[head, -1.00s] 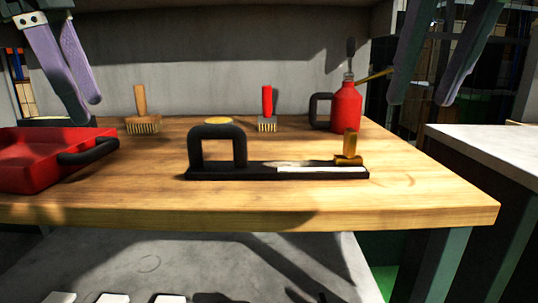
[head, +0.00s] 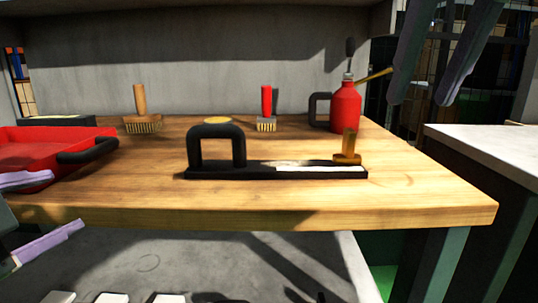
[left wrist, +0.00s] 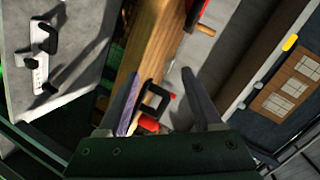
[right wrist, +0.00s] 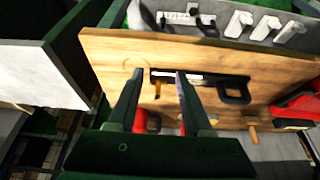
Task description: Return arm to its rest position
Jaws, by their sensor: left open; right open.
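My left gripper (head: 68,199) is at the lower left of the head view, in front of the bench's front left part and the red tray. Its two pale purple fingers are apart with nothing between them. In the left wrist view the fingers (left wrist: 161,73) are also spread and empty. My right gripper (head: 415,102) hangs at the upper right of the head view, right of the red oil can, open and empty. In the right wrist view its fingers (right wrist: 158,72) are spread above the bench top. The left forearm is mostly out of the head view.
The wooden bench (head: 400,200) carries a red tray (head: 30,150), a wooden-handled brush (head: 141,108), a red-handled brush (head: 266,108), a red oil can (head: 346,105) and a black-handled tool (head: 215,150). A grey-topped table (head: 490,145) stands to the right.

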